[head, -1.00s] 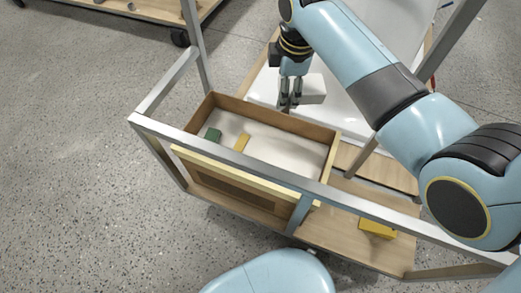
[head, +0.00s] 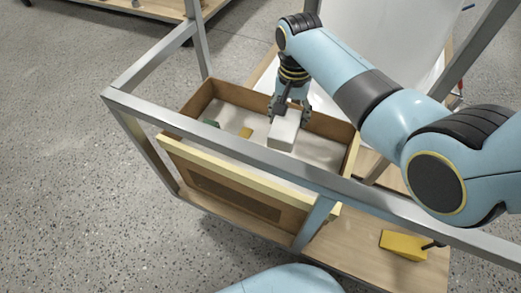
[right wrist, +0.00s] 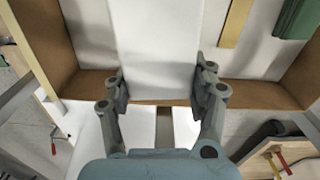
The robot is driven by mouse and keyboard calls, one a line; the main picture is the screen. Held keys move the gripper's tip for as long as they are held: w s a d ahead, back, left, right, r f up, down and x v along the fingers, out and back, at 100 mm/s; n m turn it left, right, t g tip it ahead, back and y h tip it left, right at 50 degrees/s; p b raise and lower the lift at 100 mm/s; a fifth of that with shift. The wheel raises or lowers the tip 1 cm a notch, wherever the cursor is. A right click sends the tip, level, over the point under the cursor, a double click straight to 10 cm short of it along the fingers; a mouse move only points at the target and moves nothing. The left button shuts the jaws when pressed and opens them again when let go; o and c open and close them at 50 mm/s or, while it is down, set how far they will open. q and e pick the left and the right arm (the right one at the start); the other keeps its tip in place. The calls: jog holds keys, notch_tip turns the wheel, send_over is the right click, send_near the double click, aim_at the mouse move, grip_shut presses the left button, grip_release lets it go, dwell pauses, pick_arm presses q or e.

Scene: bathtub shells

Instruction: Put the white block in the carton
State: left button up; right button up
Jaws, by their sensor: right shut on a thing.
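The white block (head: 284,131) is held by my right gripper (head: 290,112), whose fingers are shut on it. In the head view the block is over the inside of the carton (head: 200,98), a brown open box. I cannot tell whether it touches the carton's floor. In the right wrist view the block (right wrist: 157,45) sits between the two fingers of my right gripper (right wrist: 163,92), with the carton's brown wall (right wrist: 255,95) behind it. My left gripper is not in view.
A green block (head: 211,123) and a yellow block (head: 246,132) lie in the carton's left part. A metal frame rail (head: 250,165) runs across the front. A yellow object (head: 402,246) lies on the wooden shelf (head: 345,250) at right.

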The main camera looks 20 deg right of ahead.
jog(key=shift+f+m, duration=0.3)
jog(key=shift+m, duration=0.1)
notch_tip(320, 180, down, 6)
jog(key=b, duration=0.3)
notch_tip(320, 180, down, 4)
jog(key=shift+r+b, duration=0.1)
jog(key=shift+b, duration=1.1)
jog(key=o, duration=0.3)
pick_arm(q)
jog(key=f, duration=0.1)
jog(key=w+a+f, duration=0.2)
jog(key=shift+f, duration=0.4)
pick_arm(e)
jog(key=o, duration=0.5)
